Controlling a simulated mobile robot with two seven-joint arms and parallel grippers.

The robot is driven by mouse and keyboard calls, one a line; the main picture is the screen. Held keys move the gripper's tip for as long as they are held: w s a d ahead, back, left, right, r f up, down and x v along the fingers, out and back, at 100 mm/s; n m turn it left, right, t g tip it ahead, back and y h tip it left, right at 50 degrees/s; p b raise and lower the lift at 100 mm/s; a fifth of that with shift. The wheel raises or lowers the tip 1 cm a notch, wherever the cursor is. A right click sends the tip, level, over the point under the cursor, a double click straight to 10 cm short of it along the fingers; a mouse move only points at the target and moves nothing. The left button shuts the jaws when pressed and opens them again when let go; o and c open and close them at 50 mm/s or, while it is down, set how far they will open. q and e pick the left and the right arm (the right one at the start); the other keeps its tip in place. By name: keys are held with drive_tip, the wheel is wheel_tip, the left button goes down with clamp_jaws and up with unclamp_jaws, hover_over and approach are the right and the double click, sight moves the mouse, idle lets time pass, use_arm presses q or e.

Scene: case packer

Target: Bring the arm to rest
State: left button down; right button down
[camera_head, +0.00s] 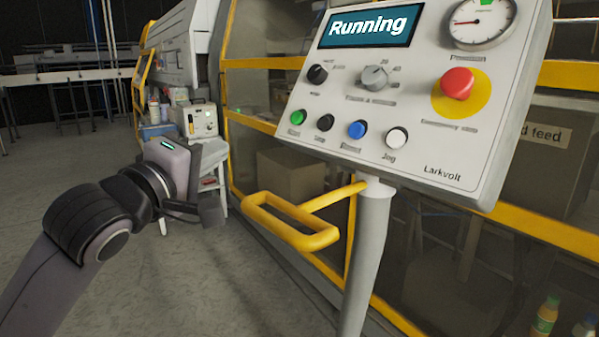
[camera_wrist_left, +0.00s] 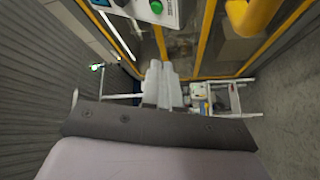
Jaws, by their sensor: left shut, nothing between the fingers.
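My left arm comes in from the left in the head view. Its gripper (camera_head: 212,212) hangs in free air left of the yellow handle and below the panel, touching nothing. In the wrist view its pale fingers (camera_wrist_left: 161,85) are together, with nothing held. The control panel (camera_head: 400,100) stands on a grey post. Its screen (camera_head: 370,26) reads "Running". A green button (camera_head: 297,117), a black one, a blue one (camera_head: 357,130) and a white one (camera_head: 397,138) form its lower row. My right gripper is not in view.
A yellow tubular handle (camera_head: 290,228) juts from the grey post (camera_head: 368,250) near my left gripper. Behind is the yellow-framed machine enclosure (camera_head: 520,229) with cartons inside. A small stool with a box (camera_head: 202,120) stands farther back. Grey floor (camera_head: 190,295) is clear at the lower left.

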use_arm(q)
drive_tip(key=s+a+f+m+g+y+p, duration=0.1)
drive_tip(key=s+f+m+g, duration=0.15)
drive_tip(key=f, duration=1.15)
drive_tip(key=s+a+f+m+g+y+p, duration=0.1)
drive_tip(key=s+a+f+m+y+p, duration=0.15)
drive_tip(key=f, duration=1.15)
drive_tip(key=s+a+f+m+g+y, duration=0.1)
drive_tip(key=s+a+f+m+g, duration=0.2)
drive_tip(key=s+f, duration=1.6)
drive_tip(key=s+a+m+p, duration=0.1)
drive_tip(key=m, duration=0.3)
drive_tip(key=shift+s+f+y, duration=0.15)
drive_tip(key=shift+s+y, duration=0.05)
drive_tip(key=shift+y, duration=0.15)
